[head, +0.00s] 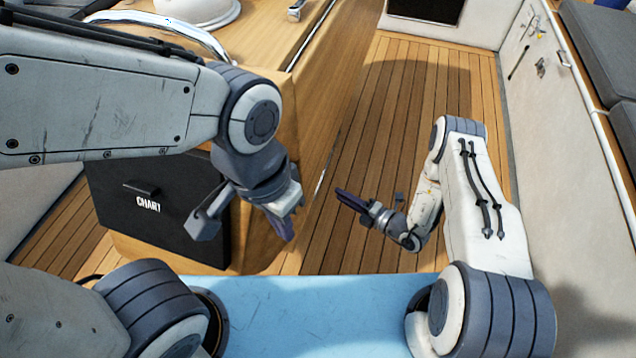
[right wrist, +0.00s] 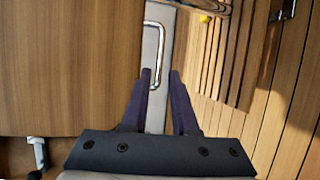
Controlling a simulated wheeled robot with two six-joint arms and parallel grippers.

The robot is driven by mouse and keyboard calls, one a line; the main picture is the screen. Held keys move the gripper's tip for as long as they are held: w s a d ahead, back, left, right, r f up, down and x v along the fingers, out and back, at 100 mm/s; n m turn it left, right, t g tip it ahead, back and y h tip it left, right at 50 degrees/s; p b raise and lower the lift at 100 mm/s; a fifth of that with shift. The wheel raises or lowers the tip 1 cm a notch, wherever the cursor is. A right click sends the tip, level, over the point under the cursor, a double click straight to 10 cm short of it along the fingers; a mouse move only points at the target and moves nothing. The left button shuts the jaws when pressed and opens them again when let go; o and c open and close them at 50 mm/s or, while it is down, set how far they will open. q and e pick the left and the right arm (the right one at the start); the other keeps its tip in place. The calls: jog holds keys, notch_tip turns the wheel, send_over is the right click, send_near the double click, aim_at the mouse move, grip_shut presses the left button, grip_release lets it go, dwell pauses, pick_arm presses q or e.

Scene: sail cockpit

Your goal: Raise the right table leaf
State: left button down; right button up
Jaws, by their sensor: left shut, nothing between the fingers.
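The right table leaf (head: 335,100) appears as a wooden panel hanging steeply down along the right side of the table (head: 265,35). My right gripper (head: 345,198) is to the right of the leaf's lower part, with its purple fingers pointing left. My left gripper (head: 288,230) is shut and empty, pointing down in front of the table's near end.
A black box marked CHART (head: 155,215) is at the table's near end. A pale wall (head: 560,150) and grey cushions (head: 600,50) line the right. The slatted floor (head: 400,90) right of the table is clear. A metal handle (right wrist: 151,45) shows in the wrist view.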

aim_at(318, 183)
jog(key=b+x, duration=0.1)
jog(key=x, duration=0.9)
jog(key=shift+w+a, duration=0.1)
jog(key=shift+c, duration=0.4)
grip_shut()
dwell(0.8)
